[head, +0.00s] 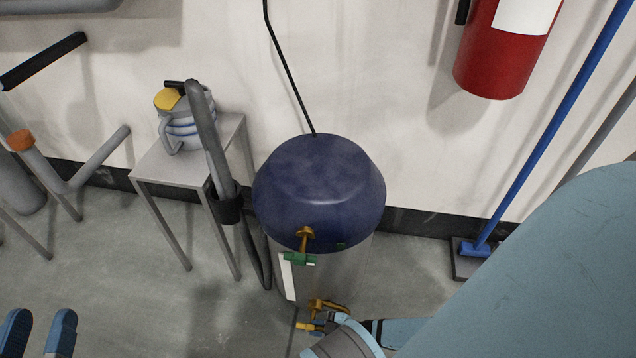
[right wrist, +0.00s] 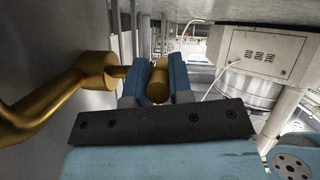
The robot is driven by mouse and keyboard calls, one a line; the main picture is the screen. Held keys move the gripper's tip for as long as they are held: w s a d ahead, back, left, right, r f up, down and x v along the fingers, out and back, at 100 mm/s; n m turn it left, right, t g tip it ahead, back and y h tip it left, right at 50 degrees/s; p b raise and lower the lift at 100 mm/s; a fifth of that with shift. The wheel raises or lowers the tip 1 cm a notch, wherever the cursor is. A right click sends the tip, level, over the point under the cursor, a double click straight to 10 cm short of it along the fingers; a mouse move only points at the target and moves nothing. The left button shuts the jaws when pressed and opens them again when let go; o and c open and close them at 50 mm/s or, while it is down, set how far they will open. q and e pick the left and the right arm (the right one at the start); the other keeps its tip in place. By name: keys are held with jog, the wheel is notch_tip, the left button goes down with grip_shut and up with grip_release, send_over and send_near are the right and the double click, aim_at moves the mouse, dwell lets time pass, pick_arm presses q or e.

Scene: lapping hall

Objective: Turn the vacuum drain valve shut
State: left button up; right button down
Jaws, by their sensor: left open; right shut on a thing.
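The vacuum is a steel drum (head: 345,262) with a dark blue domed lid (head: 319,180). The brass drain valve (head: 328,306) sits low on the drum's front, partly hidden by my right arm. In the right wrist view its bent brass pipe (right wrist: 50,100) comes in from the left. My right gripper (right wrist: 157,72) is shut on the valve's brass handle (right wrist: 158,85), with one blue finger on each side. In the head view the fingers are mostly hidden. My left gripper (head: 38,332) is open and empty at the bottom left, away from the drum.
A second brass valve with a green handle (head: 299,258) sits above. A grey hose (head: 208,135) hangs left of the drum, by a small table (head: 187,163) with a jug (head: 180,130). A red extinguisher (head: 497,60) and blue-handled broom (head: 540,150) are right.

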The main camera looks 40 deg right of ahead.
dwell(0.4)
jog(key=c, duration=1)
grip_release()
jog(key=shift+c, duration=0.2)
pick_arm(q)
jog(key=shift+d, duration=0.1)
pick_arm(e)
jog(key=shift+s+d+r, duration=0.1)
jog(key=shift+s+r, duration=0.05)
jog(key=shift+s, duration=0.05)
pick_arm(q)
jog(key=s+n+p, duration=0.1)
jog(key=p, duration=0.1)
jog(key=d+n+g+p, duration=0.1)
jog(key=p, duration=0.1)
jog(key=s+f+n+g+y+p, duration=0.1)
jog(key=n+p, duration=0.1)
jog(key=shift+s+d+f, duration=0.1)
jog(key=shift+s+d, duration=0.25)
pick_arm(e)
jog(key=v, duration=1.3)
pick_arm(q)
jog(key=shift+r, duration=0.3)
pick_arm(e)
jog(key=shift+s, duration=0.1)
